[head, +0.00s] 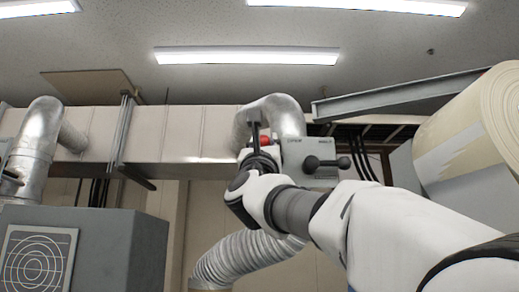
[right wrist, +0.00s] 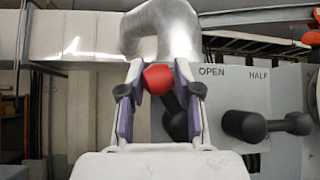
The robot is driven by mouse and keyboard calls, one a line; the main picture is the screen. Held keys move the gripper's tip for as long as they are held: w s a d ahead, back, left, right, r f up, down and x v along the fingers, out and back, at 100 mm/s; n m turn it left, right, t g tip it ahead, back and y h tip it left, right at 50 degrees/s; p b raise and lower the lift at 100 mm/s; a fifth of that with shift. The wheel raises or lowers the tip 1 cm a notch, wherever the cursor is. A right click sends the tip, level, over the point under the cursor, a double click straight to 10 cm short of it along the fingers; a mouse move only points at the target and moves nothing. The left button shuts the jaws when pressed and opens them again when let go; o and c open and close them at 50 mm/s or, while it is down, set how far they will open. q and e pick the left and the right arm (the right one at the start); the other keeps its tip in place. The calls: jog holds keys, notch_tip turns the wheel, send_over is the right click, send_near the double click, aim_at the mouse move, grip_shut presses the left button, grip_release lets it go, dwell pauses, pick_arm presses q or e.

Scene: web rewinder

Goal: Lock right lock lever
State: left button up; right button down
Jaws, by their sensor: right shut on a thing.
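A red ball knob (head: 265,140) shows at the left side of a grey lever panel (head: 292,152) in the head view. My right gripper (right wrist: 160,88) has its two fingers closed on either side of this red knob (right wrist: 158,79) in the right wrist view. My left gripper is not in view.
A silver duct (head: 275,110) rises behind the panel and a ribbed hose (head: 240,258) hangs below. A large cream roll (head: 470,130) stands at the right. A grey cabinet (head: 110,250) is at the left. Another red knob (right wrist: 311,38) shows at the wrist view's right edge.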

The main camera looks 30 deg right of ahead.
jog(key=shift+a+f, duration=0.1)
jog(key=shift+f, duration=0.1)
jog(key=n+t+y+b, duration=0.1)
jog(key=n, duration=0.1)
jog(key=n+y+b, duration=0.1)
jog(key=y, duration=0.1)
jog(key=shift+w+a+f+n+t+b, duration=0.1)
jog(key=shift+a+f+n+t+b, duration=0.05)
jog(key=shift+f+n+t+b, duration=0.25)
jog(key=shift+w+a+n+t+y+b, duration=0.1)
jog(key=shift+n+t+y+b, duration=0.2)
jog(key=shift+n+y, duration=0.45)
jog(key=shift+a+n+t+y+b, duration=0.15)
jog(key=shift+n+y+b, duration=0.15)
jog(key=shift+n+y, duration=0.4)
jog(key=shift+w+a+n+t+y+b, duration=0.1)
jog(key=shift+n+t+y+b, duration=0.2)
jog(key=shift+n+y, duration=0.4)
jog(key=c, duration=0.8)
grip_release()
jog(key=shift+w+a, duration=0.15)
jog(key=shift+a, duration=0.1)
jog(key=shift+d, duration=0.1)
